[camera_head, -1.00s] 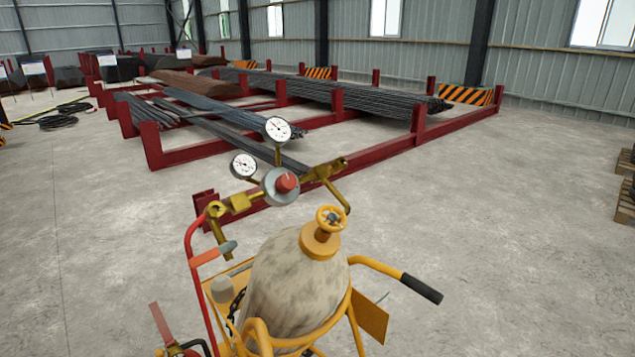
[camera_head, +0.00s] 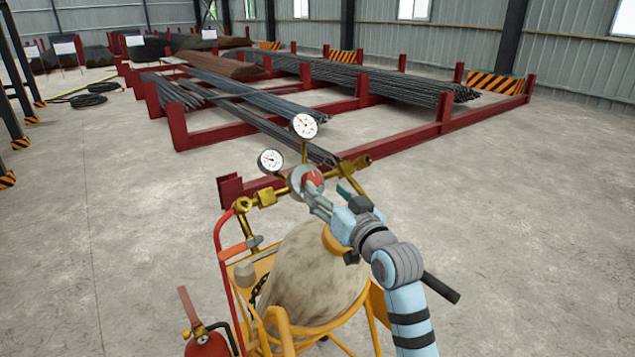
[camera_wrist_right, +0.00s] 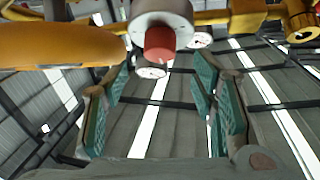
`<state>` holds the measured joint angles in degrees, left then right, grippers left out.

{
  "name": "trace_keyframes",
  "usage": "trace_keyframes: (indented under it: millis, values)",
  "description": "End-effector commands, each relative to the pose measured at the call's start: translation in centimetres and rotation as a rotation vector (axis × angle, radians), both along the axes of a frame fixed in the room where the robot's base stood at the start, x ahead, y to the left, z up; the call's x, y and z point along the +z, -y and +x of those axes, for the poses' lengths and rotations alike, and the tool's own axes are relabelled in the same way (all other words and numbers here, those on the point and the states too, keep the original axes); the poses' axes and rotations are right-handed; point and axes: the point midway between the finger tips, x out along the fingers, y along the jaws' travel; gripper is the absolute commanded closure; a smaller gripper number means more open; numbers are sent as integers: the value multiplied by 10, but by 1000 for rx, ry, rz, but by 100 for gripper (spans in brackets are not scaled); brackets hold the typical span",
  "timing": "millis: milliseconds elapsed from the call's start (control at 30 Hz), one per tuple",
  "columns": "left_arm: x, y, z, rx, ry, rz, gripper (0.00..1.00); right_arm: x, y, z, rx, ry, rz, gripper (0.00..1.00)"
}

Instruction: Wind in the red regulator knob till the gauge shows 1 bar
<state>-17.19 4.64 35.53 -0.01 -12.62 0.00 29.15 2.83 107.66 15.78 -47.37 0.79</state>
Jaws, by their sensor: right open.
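The red regulator knob (camera_head: 312,179) sits on the round grey regulator body (camera_head: 297,187), above the gas bottle (camera_head: 300,262) on its yellow trolley. Two white dial gauges stand over it, a left gauge (camera_head: 270,161) and an upper gauge (camera_head: 304,126); their readings are too small to tell. My right gripper (camera_head: 322,197) is just in front of the knob. In the right wrist view the red knob (camera_wrist_right: 160,44) is beyond the open, green-padded fingers (camera_wrist_right: 165,105), roughly between them, with nothing held. My left gripper is not in view.
The bottle's valve is mostly hidden behind my right arm. A red fire extinguisher (camera_head: 206,344) hangs at the trolley's left. A red rack (camera_head: 443,112) with rebar bundles stands behind. Concrete floor (camera_head: 530,220) is clear at the right.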

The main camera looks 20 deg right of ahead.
Motion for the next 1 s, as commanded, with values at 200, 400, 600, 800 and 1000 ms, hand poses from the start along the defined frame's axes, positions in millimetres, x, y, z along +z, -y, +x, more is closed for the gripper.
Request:
trace_keyframes:
  millis: [200,400,600,800,1000]
  values:
    - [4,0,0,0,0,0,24,0,-7,41,-1,-1,0,48]
    - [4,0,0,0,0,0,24,-1,-8,51,-1,-1,0,48]
    - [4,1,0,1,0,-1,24,-1,-8,51,-1,-1,0,52]
    - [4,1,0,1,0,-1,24,-1,-8,51,-1,-1,0,84]
    - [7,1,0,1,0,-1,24,0,-8,51,16,6,-20,95]
